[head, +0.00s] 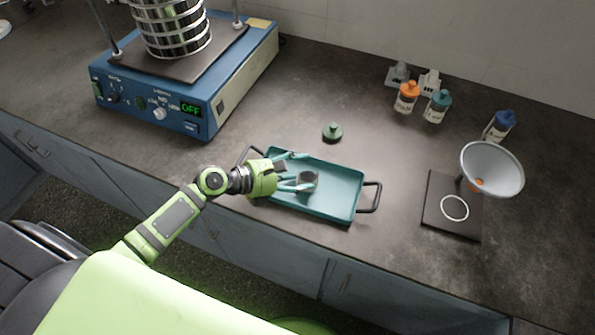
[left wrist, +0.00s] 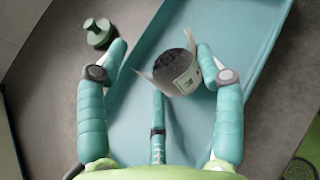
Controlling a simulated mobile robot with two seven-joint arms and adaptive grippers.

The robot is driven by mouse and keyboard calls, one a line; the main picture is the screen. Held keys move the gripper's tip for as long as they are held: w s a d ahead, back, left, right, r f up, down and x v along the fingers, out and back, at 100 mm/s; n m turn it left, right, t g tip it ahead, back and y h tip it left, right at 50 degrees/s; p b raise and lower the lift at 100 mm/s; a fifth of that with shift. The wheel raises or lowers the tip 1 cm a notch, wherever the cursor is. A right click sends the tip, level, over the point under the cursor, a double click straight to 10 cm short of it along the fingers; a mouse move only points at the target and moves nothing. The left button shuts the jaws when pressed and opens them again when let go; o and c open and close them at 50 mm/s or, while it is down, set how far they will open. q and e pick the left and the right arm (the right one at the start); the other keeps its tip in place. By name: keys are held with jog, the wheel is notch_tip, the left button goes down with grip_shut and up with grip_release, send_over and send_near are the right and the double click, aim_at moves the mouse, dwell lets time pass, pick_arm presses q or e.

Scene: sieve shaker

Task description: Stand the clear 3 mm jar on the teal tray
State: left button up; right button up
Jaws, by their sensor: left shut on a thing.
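The clear jar (head: 308,180), open at the top with dark contents, is over the left-middle part of the teal tray (head: 338,212). In the left wrist view the jar (left wrist: 182,74) shows a pale label, too small to read surely. My left gripper (head: 297,172) is shut on the jar, with its fingers around it; in the left wrist view the gripper (left wrist: 160,68) has a third finger below the jar. The jar looks near the tray floor; whether it touches is unclear. My right gripper is not in view.
A green knobbed lid (head: 332,132) lies on the bench behind the tray. A blue sieve shaker (head: 215,95) stands at left. Orange-capped (head: 406,97) and teal-capped (head: 437,106) bottles stand at the back. A funnel (head: 492,168) is over a black plate (head: 452,232) at right.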

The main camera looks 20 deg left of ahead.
pick_arm(q)
jog(key=shift+f, duration=0.1)
jog(key=o, duration=1.2)
jog(key=shift+o, duration=0.2)
jog(key=shift+f, duration=0.1)
